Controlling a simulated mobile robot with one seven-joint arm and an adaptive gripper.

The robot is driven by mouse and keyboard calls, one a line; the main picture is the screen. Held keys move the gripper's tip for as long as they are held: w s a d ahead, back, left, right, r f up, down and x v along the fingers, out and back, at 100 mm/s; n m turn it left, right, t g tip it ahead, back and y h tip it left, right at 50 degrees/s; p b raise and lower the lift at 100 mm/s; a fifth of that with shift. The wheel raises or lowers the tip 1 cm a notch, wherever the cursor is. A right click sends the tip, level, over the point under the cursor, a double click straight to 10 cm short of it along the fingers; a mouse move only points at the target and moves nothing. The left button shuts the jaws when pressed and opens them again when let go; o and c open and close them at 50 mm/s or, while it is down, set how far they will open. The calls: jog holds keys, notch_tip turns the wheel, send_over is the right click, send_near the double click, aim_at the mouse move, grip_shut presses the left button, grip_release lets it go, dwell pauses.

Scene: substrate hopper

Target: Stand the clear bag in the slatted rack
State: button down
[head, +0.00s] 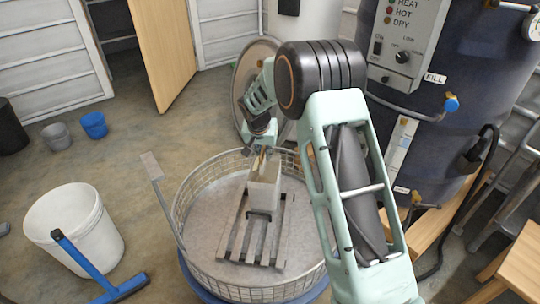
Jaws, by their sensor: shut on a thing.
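My gripper (263,160) is shut on the top of the clear bag (264,194). The bag looks pale and hangs roughly upright below the fingers. The slatted rack (248,246) is a set of grey bars lying on the floor of the round mesh-walled basket (197,200). The bag's lower end overlaps the far part of the rack, near a dark crossbar. I cannot tell whether the bag rests between the slats or hangs just above them.
A white bucket (62,212) and a blue squeegee (75,252) are at left. A thin post with a plate (152,166) rises by the basket's left rim. A dark boiler (440,120) stands at right. Small pots (94,124) sit on open floor at far left.

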jog(key=shift+w+a+f+b, duration=0.15)
jog(key=shift+w+a+f, duration=0.1)
jog(key=shift+w+f, duration=0.25)
jog(key=shift+w+a+f+b, duration=0.15)
jog(key=shift+w+a+f, duration=0.1)
jog(key=shift+w+f, duration=0.25)
jog(key=shift+f+b, duration=0.35)
jog(key=shift+f, duration=1.15)
jog(key=c, duration=2.4)
grip_release()
jog(key=shift+s+f, duration=0.1)
jog(key=shift+f, duration=0.1)
jog(key=o, duration=0.4)
jog(key=shift+c, duration=0.2)
jog(key=shift+r, duration=0.1)
jog(key=shift+r, duration=0.3)
jog(key=p+v, duration=0.1)
jog(key=v, duration=0.4)
jog(key=p+v, duration=0.2)
jog(key=v, duration=0.4)
jog(key=shift+s+r, duration=0.2)
jog(key=shift+s, duration=0.15)
